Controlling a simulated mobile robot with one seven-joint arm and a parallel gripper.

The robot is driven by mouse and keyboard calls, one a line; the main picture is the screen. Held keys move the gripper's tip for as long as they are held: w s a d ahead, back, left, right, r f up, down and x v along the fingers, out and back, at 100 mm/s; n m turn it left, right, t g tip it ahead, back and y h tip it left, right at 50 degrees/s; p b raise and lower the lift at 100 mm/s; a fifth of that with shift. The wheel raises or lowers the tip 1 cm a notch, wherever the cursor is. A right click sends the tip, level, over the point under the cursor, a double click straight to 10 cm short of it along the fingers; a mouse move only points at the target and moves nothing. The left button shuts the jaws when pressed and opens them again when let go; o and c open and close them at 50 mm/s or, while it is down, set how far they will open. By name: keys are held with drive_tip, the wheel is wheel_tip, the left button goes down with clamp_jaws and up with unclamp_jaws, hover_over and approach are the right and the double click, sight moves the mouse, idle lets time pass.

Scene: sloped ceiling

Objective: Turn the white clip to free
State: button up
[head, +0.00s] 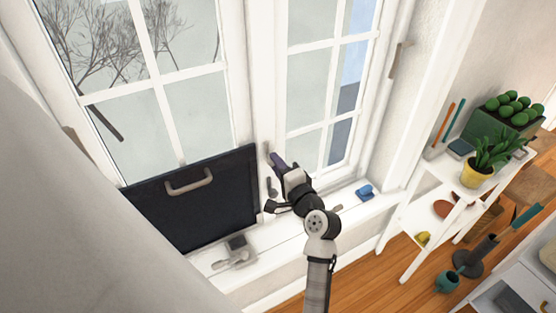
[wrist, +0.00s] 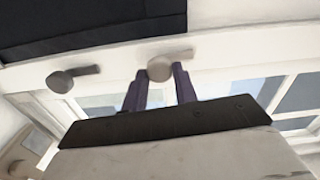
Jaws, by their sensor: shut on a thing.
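The white clip (wrist: 159,69) is a pale, round-ended lever on the white window frame. In the wrist view it sits between the two dark purple fingertips of my gripper (wrist: 160,74), which is shut on it. Its lever points right in that view. In the head view my gripper (head: 277,161) reaches the post between the two windows, and I cannot make out the clip behind it. A second, greyer clip (wrist: 72,77) is on the same frame, left of the gripper in the wrist view and apart from it.
A dark panel with a pale handle (head: 215,205) leans against the left window. A grey latch-like item (head: 236,255) and a blue object (head: 365,191) lie on the sill. A white shelf (head: 412,215) with plants stands at right.

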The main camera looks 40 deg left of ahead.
drive_tip(key=shift+m+p, duration=0.35)
drive_tip(key=shift+m, duration=0.25)
drive_tip(key=o, duration=0.9)
drive_tip(key=shift+o, duration=0.2)
drive_tip(key=b+v, duration=0.4)
drive_tip(key=v, duration=1)
drive_tip(key=shift+a, duration=0.1)
